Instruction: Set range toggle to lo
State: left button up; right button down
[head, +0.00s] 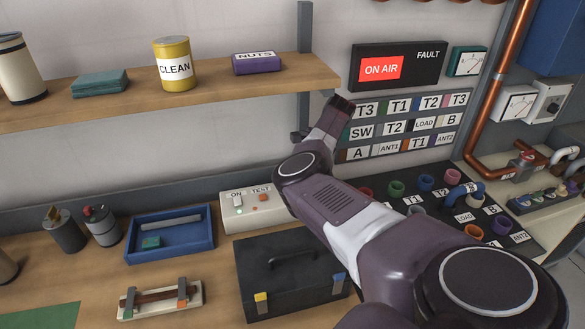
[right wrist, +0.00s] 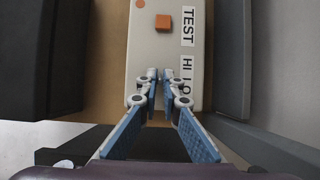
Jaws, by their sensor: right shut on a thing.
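The cream test box (head: 242,224) stands on the bench, its right end covered by my right arm. In the right wrist view the box (right wrist: 138,62) carries TEST, HI (right wrist: 187,66) and LO (right wrist: 187,88) labels. My right gripper (right wrist: 164,76) is over the box beside the HI and LO labels, its fingertips close together. It is shut on what appears to be the range toggle, which the fingers hide, so I cannot tell its position. My left gripper is in neither view.
An orange square button (right wrist: 162,22) sits on the box near TEST. A black toolbox (head: 290,275) stands in front of the box and a blue tray (head: 170,250) to its left. A wooden shelf (head: 120,95) hangs above. A black panel with coloured sockets (head: 397,188) is at right.

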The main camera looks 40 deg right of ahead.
jog(key=c, duration=2.4)
grip_release()
jog(key=shift+d+r, duration=0.15)
jog(key=shift+r, duration=0.15)
jog(key=v, duration=0.4)
jog(key=shift+s+d+r, duration=0.1)
jog(key=shift+d+r, duration=0.15)
jog(key=shift+r, duration=0.05)
jog(key=s+d, duration=0.6)
jog(key=d, duration=0.4)
jog(key=shift+f, duration=0.15)
jog(key=shift+d, duration=0.1)
